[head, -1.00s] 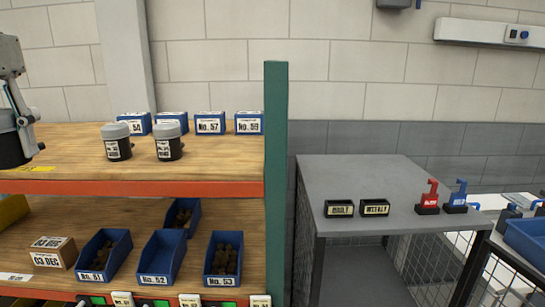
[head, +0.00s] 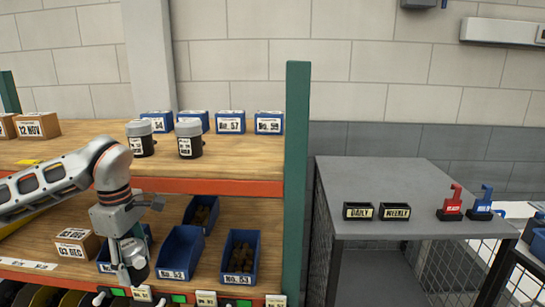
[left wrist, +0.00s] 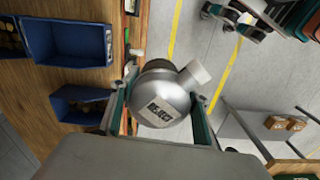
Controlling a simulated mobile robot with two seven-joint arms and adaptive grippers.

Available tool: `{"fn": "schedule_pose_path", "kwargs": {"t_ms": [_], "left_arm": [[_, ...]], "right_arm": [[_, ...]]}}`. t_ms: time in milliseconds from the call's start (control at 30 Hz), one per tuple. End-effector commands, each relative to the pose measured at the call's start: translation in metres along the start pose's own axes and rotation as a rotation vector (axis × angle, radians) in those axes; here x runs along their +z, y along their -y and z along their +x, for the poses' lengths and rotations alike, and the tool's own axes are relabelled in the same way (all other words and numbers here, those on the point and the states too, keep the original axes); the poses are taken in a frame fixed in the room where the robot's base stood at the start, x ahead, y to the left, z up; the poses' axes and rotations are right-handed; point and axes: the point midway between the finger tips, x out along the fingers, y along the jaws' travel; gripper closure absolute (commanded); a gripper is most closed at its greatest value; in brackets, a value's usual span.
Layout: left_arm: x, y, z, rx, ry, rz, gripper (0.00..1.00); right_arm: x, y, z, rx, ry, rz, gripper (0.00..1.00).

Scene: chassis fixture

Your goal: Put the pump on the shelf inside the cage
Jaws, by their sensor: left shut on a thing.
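The pump (left wrist: 163,98), a rounded silver body with a white label and a short pale spout, is between the fingers of my left gripper (left wrist: 160,120). In the head view my left gripper (head: 127,262) is shut on the pump (head: 136,268), in front of the lower rack shelf. The cage (head: 400,180) stands to the right, with a grey top, dark posts and mesh sides. Its front looks open, and a grey shelf (head: 378,278) shows inside. Grey and teal parts at the upper right of the left wrist view may be my right gripper; its state is unclear.
Blue bins (head: 180,253) fill part of the lower one. A green post (head: 297,170) stands between rack and cage.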

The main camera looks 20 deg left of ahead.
Motion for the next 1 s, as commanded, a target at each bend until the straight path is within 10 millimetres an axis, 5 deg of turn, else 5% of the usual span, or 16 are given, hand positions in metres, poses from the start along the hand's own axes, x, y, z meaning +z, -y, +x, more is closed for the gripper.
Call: {"fn": "schedule_pose_path", "kwargs": {"t_ms": [300,500,700,1000], "left_arm": [[0.136,-0.008,0.042,0.007,0.001,0.891,0.93],[0.203,-0.001,0.053,0.004,-0.001,1.401,0.93],[0.236,0.005,0.058,0.002,0.0,1.708,0.93],[0.246,0.008,0.059,0.001,0.003,1.812,0.93]], "right_arm": [[0.001,-0.002,-0.001,-0.001,0.001,-0.01,1.0],[0.001,-0.003,-0.001,0.0,0.001,-0.01,1.0],[0.001,-0.003,0.0,0.0,0.001,-0.009,1.0],[0.0,-0.001,0.0,0.001,0.0,-0.001,1.0]]}}
